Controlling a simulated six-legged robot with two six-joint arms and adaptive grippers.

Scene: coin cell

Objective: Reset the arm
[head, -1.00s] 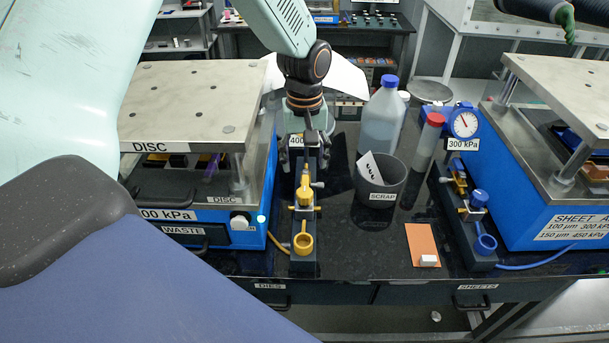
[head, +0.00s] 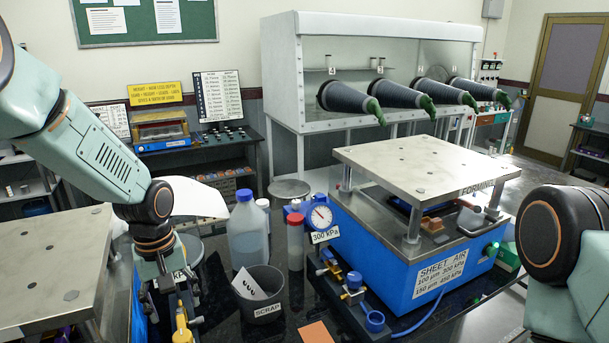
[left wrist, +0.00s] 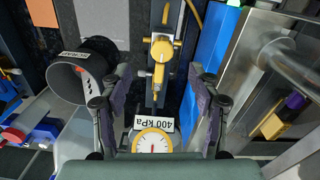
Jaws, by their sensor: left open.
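My left arm comes down at the left of the head view. Its gripper (head: 172,280) is over the yellow-valve regulator stand (head: 183,328) beside the left press. In the left wrist view the left gripper (left wrist: 155,80) is open, with its dark fingers spread wide. The yellow valve (left wrist: 162,50) and the round 400 kPa gauge (left wrist: 152,141) show between and below the fingers; I cannot tell whether they touch. Nothing is held. A link of my right arm shows at the right edge of the head view; its gripper is out of view.
A grey scrap cup (head: 267,308), a white bottle (head: 248,235) and a red-capped tube (head: 295,245) stand near my left gripper. The blue sheet press (head: 405,275) with its gauge (head: 320,217) is right of them. A glovebox (head: 300,75) stands behind.

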